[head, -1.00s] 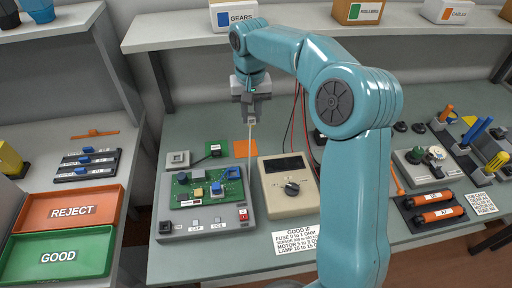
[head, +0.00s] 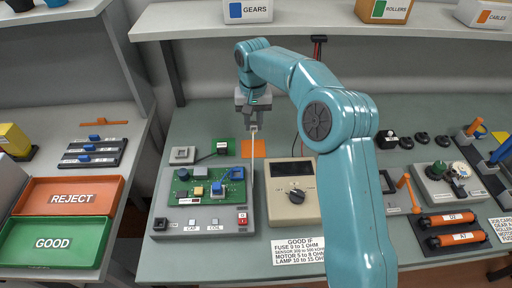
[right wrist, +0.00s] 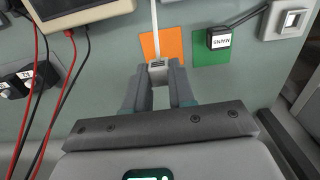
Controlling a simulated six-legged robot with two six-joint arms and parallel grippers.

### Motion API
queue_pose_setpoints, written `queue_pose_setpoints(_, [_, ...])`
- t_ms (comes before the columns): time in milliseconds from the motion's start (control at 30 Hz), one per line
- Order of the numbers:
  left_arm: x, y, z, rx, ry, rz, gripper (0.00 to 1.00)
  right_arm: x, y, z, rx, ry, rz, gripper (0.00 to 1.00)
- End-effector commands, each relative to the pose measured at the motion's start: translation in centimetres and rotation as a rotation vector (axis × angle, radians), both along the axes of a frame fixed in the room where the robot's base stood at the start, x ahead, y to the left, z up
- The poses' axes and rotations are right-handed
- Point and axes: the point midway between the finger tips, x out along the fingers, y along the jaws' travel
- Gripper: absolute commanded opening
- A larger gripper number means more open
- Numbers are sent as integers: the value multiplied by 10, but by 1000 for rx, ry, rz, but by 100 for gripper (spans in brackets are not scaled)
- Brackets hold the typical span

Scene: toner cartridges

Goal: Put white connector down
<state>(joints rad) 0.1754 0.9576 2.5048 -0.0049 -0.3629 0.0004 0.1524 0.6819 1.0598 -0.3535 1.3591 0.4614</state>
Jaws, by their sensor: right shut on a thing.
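The white connector (right wrist: 158,68) is a small pale block with a thin white cable, held between the fingertips of my right gripper (right wrist: 160,73). In the head view my right gripper (head: 254,122) points down with the connector (head: 253,130) at its tips. An orange square (right wrist: 163,44) lies under and just beyond the connector in the wrist view; it also shows in the head view (head: 260,149). The connector appears above the bench, but the exact gap cannot be told. The cable runs from it toward the board and meter. My left gripper is not in view.
A green square (right wrist: 211,52) with a black MAINS plug (right wrist: 219,38) lies beside the orange one. A grey socket block (head: 182,155), a circuit board fixture (head: 207,222) and a meter (head: 296,212) with red and black leads stand close by. A shelf (head: 190,22) spans the back.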

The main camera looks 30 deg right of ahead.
Motion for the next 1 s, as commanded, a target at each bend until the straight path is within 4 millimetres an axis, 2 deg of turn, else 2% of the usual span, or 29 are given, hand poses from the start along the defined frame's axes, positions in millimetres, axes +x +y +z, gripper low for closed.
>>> queue_pose_setpoints(33, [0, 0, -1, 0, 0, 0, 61, -1, 0, -15, 1, 6, 0, 0])
queue_pose_setpoints(100, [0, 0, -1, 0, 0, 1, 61, -1, -1, -32, 2, 5, -1, 0])
queue_pose_setpoints(200, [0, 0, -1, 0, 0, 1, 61, -2, -3, -49, 1, 3, -3, 0])
queue_pose_setpoints(367, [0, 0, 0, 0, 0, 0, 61, -1, -5, -63, 0, 1, -4, 0])
queue_pose_setpoints(600, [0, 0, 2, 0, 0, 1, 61, -2, -6, -98, 0, 1, -4, 0])
queue_pose_setpoints(1000, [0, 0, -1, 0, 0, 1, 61, -1, -5, -105, 0, 0, -4, 0])
